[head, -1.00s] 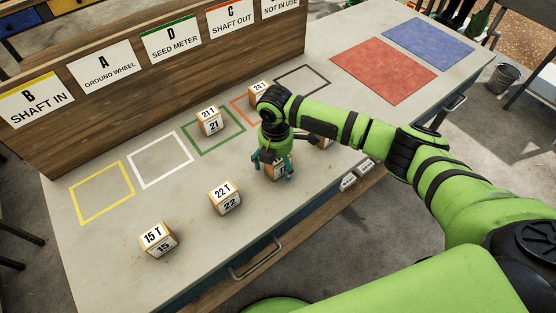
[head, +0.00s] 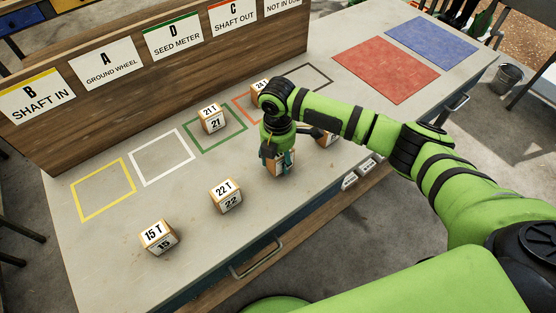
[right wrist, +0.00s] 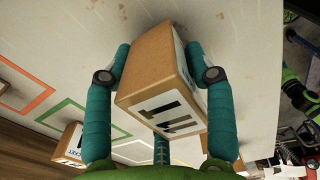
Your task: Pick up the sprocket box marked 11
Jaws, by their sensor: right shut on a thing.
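The sprocket box (right wrist: 160,72) is a brown cardboard cube with white labels. Part of a label reading like 11 faces the right wrist camera. My right gripper (right wrist: 160,78) has its teal fingers on both sides of the box and is shut on it. In the head view, the right gripper (head: 278,160) is over the front middle of the bench, and the box (head: 280,168) is mostly hidden behind its fingers. I cannot tell whether the box is clear of the bench top. My left gripper is not in view.
Boxes 15 (head: 158,237), 22 (head: 226,196) and 21 (head: 212,118) stand to the left on the bench (head: 120,215). Another box (head: 259,87) is behind my arm, and one (head: 328,139) is partly hidden right of the gripper. A sign board (head: 150,75) runs along the back.

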